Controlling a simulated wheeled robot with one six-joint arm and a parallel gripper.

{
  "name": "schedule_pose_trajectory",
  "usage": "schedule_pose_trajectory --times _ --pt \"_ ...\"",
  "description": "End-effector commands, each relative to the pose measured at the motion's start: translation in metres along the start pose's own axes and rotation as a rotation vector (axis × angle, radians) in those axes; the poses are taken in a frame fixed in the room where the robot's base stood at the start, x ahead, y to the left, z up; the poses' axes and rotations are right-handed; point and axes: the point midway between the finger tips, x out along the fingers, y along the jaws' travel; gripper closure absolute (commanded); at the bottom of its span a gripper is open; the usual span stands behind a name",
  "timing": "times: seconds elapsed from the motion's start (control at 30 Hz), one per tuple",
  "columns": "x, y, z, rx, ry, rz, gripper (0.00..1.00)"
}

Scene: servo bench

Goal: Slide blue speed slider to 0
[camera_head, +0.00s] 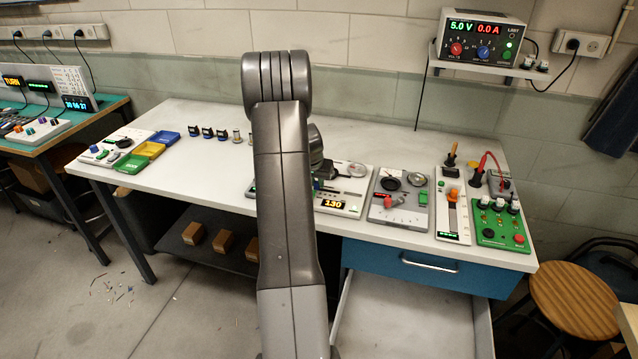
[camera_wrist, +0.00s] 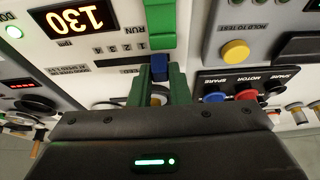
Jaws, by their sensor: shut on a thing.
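The blue speed slider (camera_wrist: 160,67) shows in the wrist view as a small blue block between the tips of my gripper (camera_wrist: 161,76). The dark green fingers are shut on it from both sides. A bright green strip (camera_wrist: 160,25) lies beyond it on the white panel. An orange display (camera_wrist: 76,19) beside it appears upside down and reads 130. In the head view the same panel's display (camera_head: 334,204) also reads 130.
A yellow button (camera_wrist: 235,52) and a dark socket panel with blue and red plugs (camera_wrist: 246,95) sit right of my fingers in the wrist view. In the head view, a grey meter panel (camera_head: 385,212) and an orange-handled slider panel (camera_head: 453,220) stand to the right.

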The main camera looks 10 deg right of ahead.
Motion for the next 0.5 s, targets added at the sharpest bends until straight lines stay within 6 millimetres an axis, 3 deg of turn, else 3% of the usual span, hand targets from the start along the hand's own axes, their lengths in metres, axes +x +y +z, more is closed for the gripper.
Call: schedule_pose_trajectory --times 0.07,0.1,0.17,0.5 --pt "-0.0011 -0.0032 -0.0008 -0.001 0.003 -0.005 1.00" --pt "-0.0011 -0.0033 -0.0008 -0.001 0.003 -0.005 0.76" --pt "-0.0010 -0.0032 -0.0007 -0.001 0.003 -0.004 0.64" --pt "-0.0021 -0.0018 -0.0006 0.000 0.003 -0.003 0.62"
